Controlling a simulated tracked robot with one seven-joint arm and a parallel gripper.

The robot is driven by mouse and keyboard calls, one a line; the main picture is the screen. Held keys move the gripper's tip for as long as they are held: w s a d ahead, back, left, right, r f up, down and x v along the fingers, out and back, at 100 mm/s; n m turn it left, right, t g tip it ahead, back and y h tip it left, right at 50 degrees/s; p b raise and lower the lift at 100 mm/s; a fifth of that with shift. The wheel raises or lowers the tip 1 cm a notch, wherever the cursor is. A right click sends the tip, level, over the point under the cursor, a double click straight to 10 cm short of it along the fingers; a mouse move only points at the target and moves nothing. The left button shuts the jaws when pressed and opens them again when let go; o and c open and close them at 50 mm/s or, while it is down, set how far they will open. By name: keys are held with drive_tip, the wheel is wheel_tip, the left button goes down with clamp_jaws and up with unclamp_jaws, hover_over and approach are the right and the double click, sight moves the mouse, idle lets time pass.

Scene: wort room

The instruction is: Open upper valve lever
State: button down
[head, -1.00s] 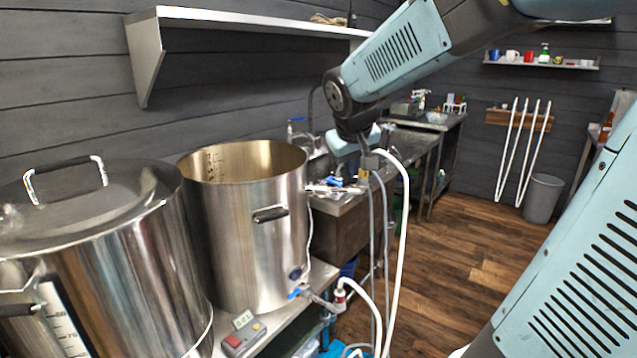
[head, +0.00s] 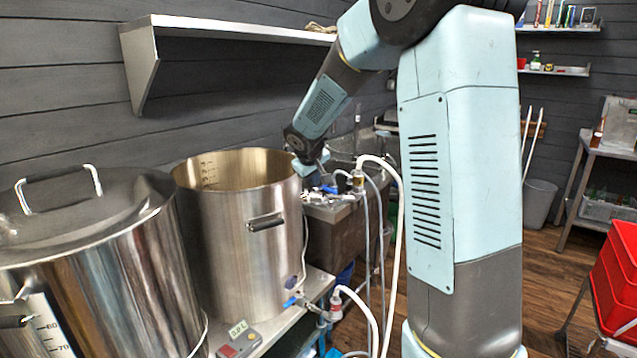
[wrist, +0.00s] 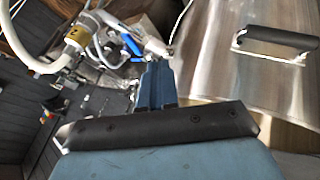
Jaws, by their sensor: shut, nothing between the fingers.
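The upper valve (head: 318,198) sticks out from the right side of the open steel pot (head: 250,240), near its top. Its blue lever (head: 328,189) also shows in the wrist view (wrist: 131,44), just left of and beyond my fingertips. My gripper (head: 318,160) is above the valve, close to the pot's rim. In the wrist view my gripper (wrist: 154,70) is shut and empty. Whether the fingertips touch the lever or valve body is not clear. A hose fitting with a yellow band (wrist: 76,37) joins the valve to a white hose (wrist: 30,50).
A lower valve with a blue lever (head: 291,301) sits near the pot's base. A lidded steel pot (head: 110,270) stands at left. A wall shelf (head: 230,28) hangs above. White hoses (head: 400,240) hang right of the valve. Red crates (head: 615,270) stand at far right.

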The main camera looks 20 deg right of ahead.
sight(325, 189)
drive_tip(key=shift+w+d+f, duration=1.45)
drive_tip(key=shift+w+f, duration=0.2)
drive_tip(key=shift+f, duration=0.1)
drive_tip(key=shift+w+d+f, duration=1.4)
drive_tip(key=shift+w+f, duration=0.2)
drive_tip(key=shift+f, duration=0.1)
drive_tip(key=shift+a, duration=0.1)
